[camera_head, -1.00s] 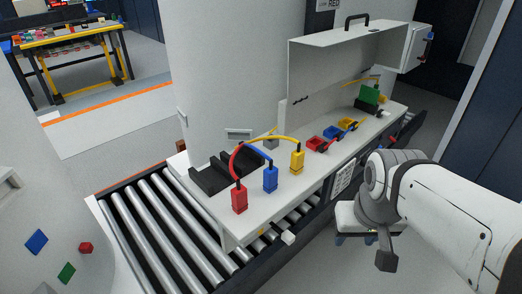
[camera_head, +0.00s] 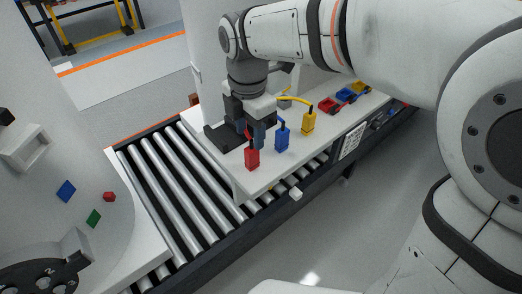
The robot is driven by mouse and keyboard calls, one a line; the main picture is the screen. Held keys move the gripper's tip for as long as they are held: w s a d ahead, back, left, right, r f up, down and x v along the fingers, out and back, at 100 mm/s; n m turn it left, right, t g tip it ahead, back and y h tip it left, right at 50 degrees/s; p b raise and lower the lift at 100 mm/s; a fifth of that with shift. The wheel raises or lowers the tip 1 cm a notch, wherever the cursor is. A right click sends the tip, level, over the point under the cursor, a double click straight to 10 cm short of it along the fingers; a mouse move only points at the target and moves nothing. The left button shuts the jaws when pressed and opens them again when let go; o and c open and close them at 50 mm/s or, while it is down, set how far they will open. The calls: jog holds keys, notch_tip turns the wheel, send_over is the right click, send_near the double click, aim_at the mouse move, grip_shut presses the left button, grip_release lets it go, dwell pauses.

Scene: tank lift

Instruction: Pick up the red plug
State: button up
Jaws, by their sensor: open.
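The red plug (camera_head: 252,158) stands upright near the front left corner of the white bench top (camera_head: 262,184). Part of its red cable is hidden behind my gripper. My gripper (camera_head: 252,138) points down just above and behind the red plug, with its jaws open. It does not appear to hold anything. A blue plug (camera_head: 282,139) stands just right of the red one, and a yellow plug (camera_head: 308,122) with a yellow cable stands further right.
A roller conveyor (camera_head: 165,180) runs along the left of the bench. Red, blue and yellow small bins (camera_head: 330,105) sit further back on the bench. A dark holder (camera_head: 218,138) lies behind my gripper. Floor is clear at the lower right.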

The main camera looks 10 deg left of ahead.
aim_at(252, 148)
jog(key=f, duration=0.6)
jog(key=shift+s+d+f+p, duration=0.2)
jog(key=shift+s+f+p, duration=0.1)
jog(key=shift+f, duration=0.05)
grip_shut()
